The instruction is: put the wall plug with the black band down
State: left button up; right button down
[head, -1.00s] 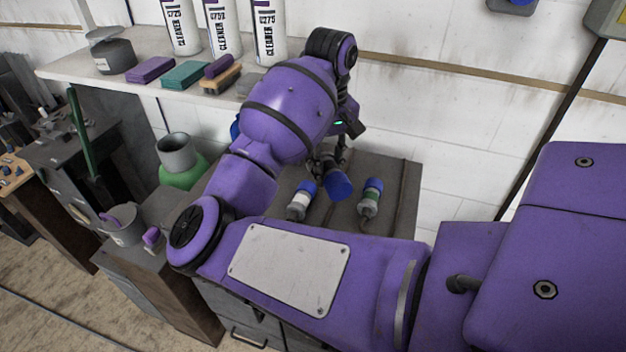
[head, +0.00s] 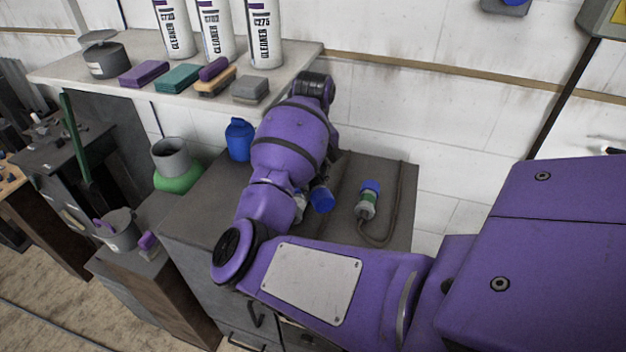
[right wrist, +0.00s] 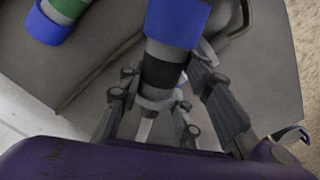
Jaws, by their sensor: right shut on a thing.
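The wall plug with the black band (right wrist: 160,73) has a blue cap and a grey lower part. In the right wrist view my right gripper (right wrist: 163,85) is shut on it, with fingers on both sides of the band. In the head view its blue cap (head: 322,201) shows just right of my arm, low over the grey cabinet top (head: 395,180); my arm hides the gripper's fingers. I cannot tell whether the plug touches the top. My left gripper is not in view.
A wall plug with a green band (head: 367,200) and its cable lie to the right on the cabinet. A pale plug is mostly hidden by my arm. A blue bottle (head: 238,140) stands at the back left. A shelf (head: 300,60) with cleaner bottles and sponges is behind.

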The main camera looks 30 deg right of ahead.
jog(key=shift+f+b, duration=0.3)
jog(key=shift+f, duration=0.35)
jog(key=c, duration=1.3)
grip_release()
jog(key=shift+r, duration=0.1)
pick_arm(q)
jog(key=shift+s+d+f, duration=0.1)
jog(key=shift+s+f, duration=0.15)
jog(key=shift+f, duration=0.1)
pick_arm(e)
jog(key=shift+o, duration=0.2)
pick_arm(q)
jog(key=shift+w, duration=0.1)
pick_arm(e)
jog(key=shift+r, duration=0.1)
notch_tip(320, 180, up, 12)
jog(key=shift+f, duration=0.1)
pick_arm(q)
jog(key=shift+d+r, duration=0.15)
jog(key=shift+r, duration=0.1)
pick_arm(e)
jog(key=shift+r, duration=0.55)
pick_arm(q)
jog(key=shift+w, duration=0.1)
